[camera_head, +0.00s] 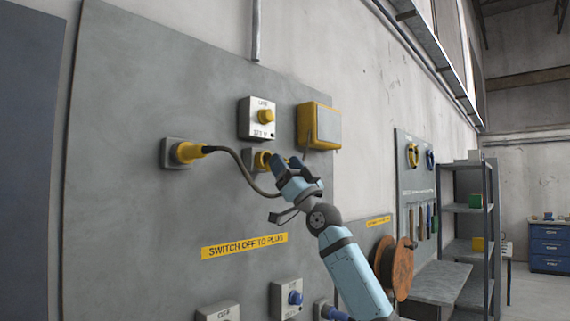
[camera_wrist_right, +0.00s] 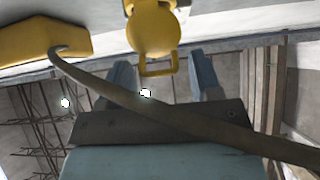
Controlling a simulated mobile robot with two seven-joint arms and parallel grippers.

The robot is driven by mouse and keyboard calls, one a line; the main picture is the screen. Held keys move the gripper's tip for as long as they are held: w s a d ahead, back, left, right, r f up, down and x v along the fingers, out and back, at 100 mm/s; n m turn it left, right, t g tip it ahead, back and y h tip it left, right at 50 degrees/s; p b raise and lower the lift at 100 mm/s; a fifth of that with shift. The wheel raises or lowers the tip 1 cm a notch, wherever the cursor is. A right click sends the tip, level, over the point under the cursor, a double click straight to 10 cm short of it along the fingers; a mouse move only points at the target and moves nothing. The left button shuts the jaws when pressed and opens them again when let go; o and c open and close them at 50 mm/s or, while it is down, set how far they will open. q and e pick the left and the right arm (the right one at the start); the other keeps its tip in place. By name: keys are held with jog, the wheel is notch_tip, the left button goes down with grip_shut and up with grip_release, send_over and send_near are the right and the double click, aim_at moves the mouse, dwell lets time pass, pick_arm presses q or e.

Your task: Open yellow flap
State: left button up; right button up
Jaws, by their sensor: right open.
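The yellow flap (camera_wrist_right: 152,30) is a round cover with a small loop handle (camera_wrist_right: 157,67) in the right wrist view. In the head view, its yellow socket (camera_head: 262,160) sits on the grey panel, partly hidden by my right gripper (camera_head: 286,163). My right gripper is open; its two blue fingers stand on either side of the loop handle in the wrist view, with a gap on each side. Contact cannot be seen. The flap appears closed over the socket. My left gripper is not in view.
A dark cable (camera_head: 233,158) runs from a yellow plug (camera_head: 186,152) and passes close to my gripper, crossing the wrist view. A white switch box (camera_head: 257,130) with a yellow knob is above, and a yellow box (camera_head: 305,128) is at upper right. Shelves (camera_head: 467,225) stand further right.

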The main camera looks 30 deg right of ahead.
pick_arm(q)
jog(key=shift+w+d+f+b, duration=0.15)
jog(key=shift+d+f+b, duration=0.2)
jog(key=shift+b, duration=0.65)
pick_arm(e)
jog(key=v, duration=1.3)
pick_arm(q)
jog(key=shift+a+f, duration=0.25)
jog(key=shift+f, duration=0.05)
